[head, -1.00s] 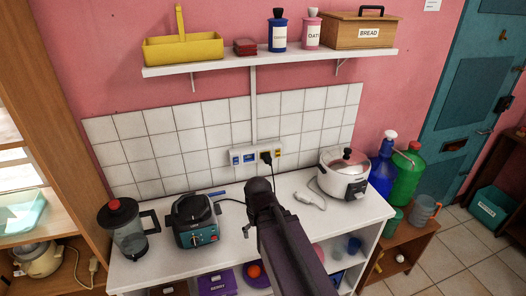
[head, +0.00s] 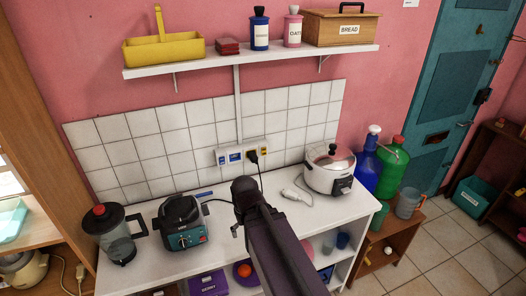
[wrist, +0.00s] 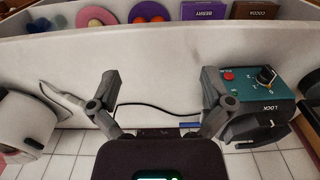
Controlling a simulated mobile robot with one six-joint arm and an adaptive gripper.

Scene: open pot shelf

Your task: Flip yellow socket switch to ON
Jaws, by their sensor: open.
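The white socket panel (head: 242,152) is on the tiled wall above the counter. It has blue parts at its left, a black plug with a cable (head: 252,157) right of centre, and a small yellow part (head: 264,150), the yellow socket switch, at its right. The switch is too small to tell its position. My gripper (wrist: 158,100) is open and empty in the wrist view, its two fingers spread apart. In the head view my arm reaches over the counter, its end below the panel and apart from it. The fingertips are hidden there.
On the white counter (head: 215,235) stand a blender jug (head: 117,240), a teal appliance (head: 182,225) and a white cooker (head: 329,168). A white corded piece (head: 297,196) lies beside the cooker. A shelf (head: 210,65) with containers hangs above the panel.

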